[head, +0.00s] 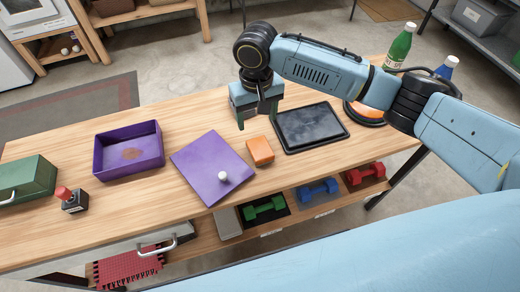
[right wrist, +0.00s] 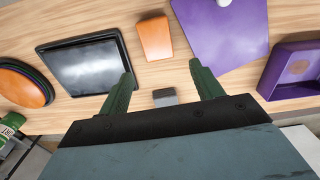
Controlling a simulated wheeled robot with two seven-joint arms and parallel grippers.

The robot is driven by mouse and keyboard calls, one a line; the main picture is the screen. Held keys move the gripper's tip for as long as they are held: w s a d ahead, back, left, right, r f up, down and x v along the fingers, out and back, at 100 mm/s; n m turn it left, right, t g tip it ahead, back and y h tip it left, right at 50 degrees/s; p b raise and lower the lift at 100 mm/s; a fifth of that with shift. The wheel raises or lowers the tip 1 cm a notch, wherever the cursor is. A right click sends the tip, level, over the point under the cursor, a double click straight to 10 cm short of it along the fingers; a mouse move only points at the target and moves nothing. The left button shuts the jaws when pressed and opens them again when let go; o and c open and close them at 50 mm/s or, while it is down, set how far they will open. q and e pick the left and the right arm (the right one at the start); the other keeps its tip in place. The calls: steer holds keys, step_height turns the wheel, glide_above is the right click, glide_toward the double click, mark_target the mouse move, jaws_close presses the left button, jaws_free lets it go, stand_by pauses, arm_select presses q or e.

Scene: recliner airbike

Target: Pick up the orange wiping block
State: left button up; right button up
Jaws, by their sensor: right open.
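The orange wiping block (head: 260,151) lies flat on the wooden table, between the purple lid and the dark tray. It also shows in the right wrist view (right wrist: 155,38), beyond the fingertips. My right gripper (head: 256,117) is above the table, behind and slightly left of the block in the head view. Its two green fingers (right wrist: 162,75) are apart with nothing between them, and they do not touch the block. My left gripper is in neither view.
The purple lid (head: 205,168) with a white knob lies left of the block, and the dark tray (head: 310,127) lies right. A purple box (head: 128,149), a red-knobbed stamp (head: 72,199) and a green box (head: 27,182) stand farther left. Bottles (head: 398,47) stand at the back right.

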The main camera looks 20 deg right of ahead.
steer(key=b, duration=0.1)
glide_above(260, 148)
steer(key=f, duration=0.8)
steer(key=shift+w+a, duration=0.2)
steer(key=shift+w, duration=0.2)
steer(key=f, duration=0.3)
steer(key=f+b, duration=0.1)
steer(key=shift+s+d+f, duration=0.15)
steer(key=shift+s+d, duration=0.05)
steer(key=shift+s, duration=0.2)
steer(key=shift+f, duration=0.45)
steer(key=c, duration=0.7)
steer(key=shift+c, duration=0.3)
steer(key=shift+r, duration=0.15)
